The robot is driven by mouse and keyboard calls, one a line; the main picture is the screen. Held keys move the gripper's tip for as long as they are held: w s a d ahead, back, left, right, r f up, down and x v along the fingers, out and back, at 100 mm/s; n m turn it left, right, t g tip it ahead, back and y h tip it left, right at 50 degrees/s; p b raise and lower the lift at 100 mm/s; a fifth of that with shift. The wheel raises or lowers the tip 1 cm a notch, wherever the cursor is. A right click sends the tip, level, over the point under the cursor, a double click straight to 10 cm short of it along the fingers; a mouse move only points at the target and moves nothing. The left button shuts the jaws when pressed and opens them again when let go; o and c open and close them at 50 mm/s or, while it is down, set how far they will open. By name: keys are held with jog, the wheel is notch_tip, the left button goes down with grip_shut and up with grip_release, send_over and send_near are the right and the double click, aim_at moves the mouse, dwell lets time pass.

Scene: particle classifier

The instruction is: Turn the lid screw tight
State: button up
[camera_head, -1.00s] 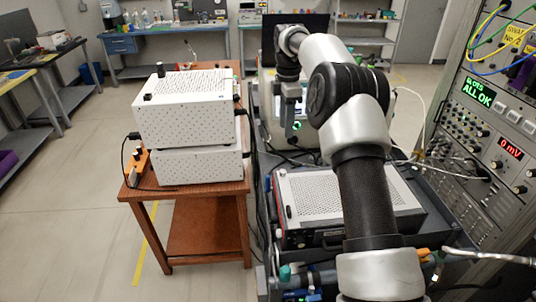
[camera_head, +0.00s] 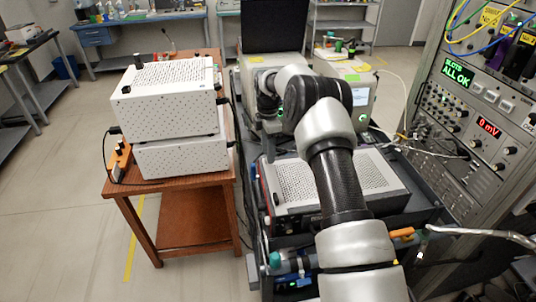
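I cannot make out the lid screw in the head view. My arm reaches forward from the bottom right, and its dark wrist end (camera_head: 267,106) is low in front of a beige instrument (camera_head: 249,76) with a dark screen on top.
Two stacked white perforated boxes (camera_head: 170,105) stand on a brown wooden cart (camera_head: 200,205) at left. A perforated instrument (camera_head: 285,188) lies under my arm. A second beige unit (camera_head: 362,95) stands behind it. An electronics rack (camera_head: 470,120) stands at right. Floor at left is clear.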

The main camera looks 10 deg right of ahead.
jog(key=shift+f, duration=1.05)
grip_shut()
